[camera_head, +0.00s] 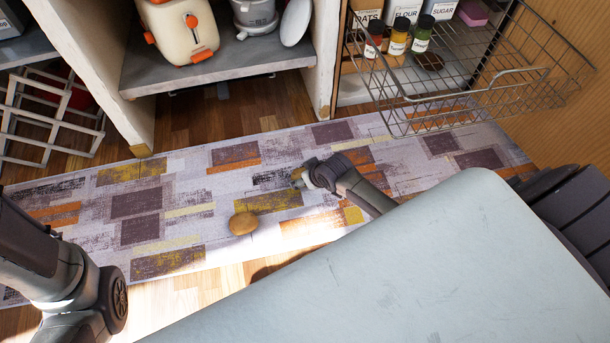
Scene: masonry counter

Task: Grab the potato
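The potato (243,223) is small, brown and oval. It lies on the patterned rug (180,227) near the middle of the camera_head view, with nothing touching it. My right gripper (299,179) is above the rug, up and to the right of the potato in the picture and apart from it. Its fingertips are small and point left, and I cannot tell how far they are spread. My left arm comes in at the lower left, and its gripper is out of the picture.
A wire basket (490,95) juts out of the cabinet at the upper right, near spice jars (397,36). A white crate (50,118) stands at the left. A low shelf (225,65) holds a cream and orange toaster (180,28). The rug around the potato is clear.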

